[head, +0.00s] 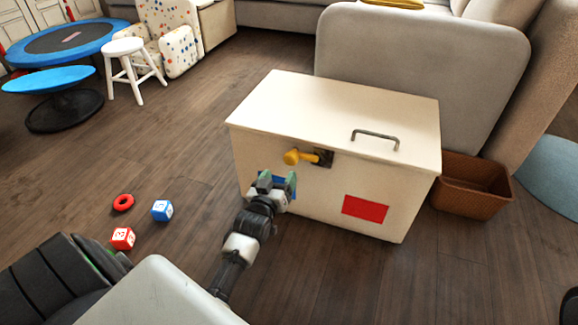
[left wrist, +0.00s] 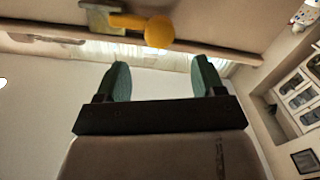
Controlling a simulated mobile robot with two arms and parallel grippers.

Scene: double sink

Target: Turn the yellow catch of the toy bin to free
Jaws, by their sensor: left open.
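The toy bin (head: 300,185) is a cream box with a closed lid, a grey handle (head: 375,138) on top and a red patch on its front. Its yellow catch (head: 300,157) sits on a dark plate on the front face, below the lid edge, with its knob pointing left. My left gripper (head: 276,177) is in front of the bin, just below the catch, open and empty. In the left wrist view the catch (left wrist: 150,28) lies beyond the two open green fingers (left wrist: 160,80), apart from them. My right gripper is not in view.
A red ring (head: 123,202), a blue block (head: 162,210) and a red block (head: 122,238) lie on the floor to the left. A brown basket (head: 472,186) stands right of the bin, and a sofa (head: 420,55) is behind it.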

